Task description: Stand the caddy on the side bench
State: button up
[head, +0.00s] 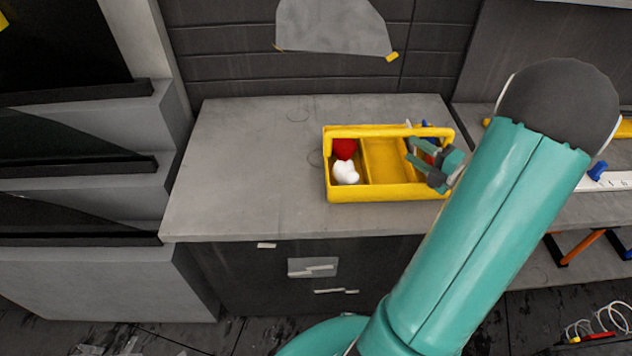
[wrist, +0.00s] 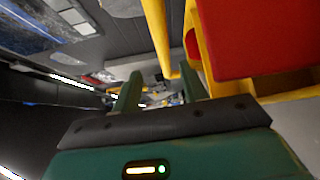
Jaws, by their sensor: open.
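The yellow caddy (head: 395,193) sits upright on the grey bench top (head: 250,170), near its right side. A red item (head: 344,149) and a white item (head: 346,172) lie in its left compartment. The middle compartment looks empty. My gripper (head: 412,153) is open over the caddy's right end and hides part of that compartment. In the wrist view, my gripper's fingers (wrist: 160,90) stand apart, with a yellow bar of the caddy (wrist: 158,35) close to them. I cannot tell whether the fingers touch it.
The bench top left of the caddy is clear. Stepped grey shelves (head: 130,190) with dark panels stand at the left. A lower shelf at the right holds a white ruler-like strip (head: 612,182) and tools. Cables (head: 600,322) lie at the lower right.

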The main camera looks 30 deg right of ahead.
jog(key=w+a+r+n+g+y, duration=0.25)
jog(key=a+n+g, duration=0.35)
jog(key=a+n, duration=0.7)
jog(key=w+a+r+n+g+y, duration=0.1)
jog(key=a+r+n+g+y, duration=0.4)
jog(key=a+n, duration=0.7)
jog(key=s+a+r+n+h, duration=0.1)
jog(key=s+a+n+h, duration=0.2)
jog(key=n, duration=0.5)
jog(key=s+a+r+n+h, duration=0.1)
jog(key=s+a+n+h, duration=0.2)
jog(key=n, duration=0.6)
jog(key=s+a+r+n+g+h, duration=0.1)
jog(key=s+a+r+n+h, duration=0.1)
jog(key=a+n, duration=0.4)
jog(key=s+n+h, duration=0.1)
jog(key=n+h, duration=0.1)
jog(key=n, duration=0.1)
jog(key=shift+a, duration=0.3)
jog(key=shift+s+h, duration=0.1)
jog(key=shift+h, duration=0.15)
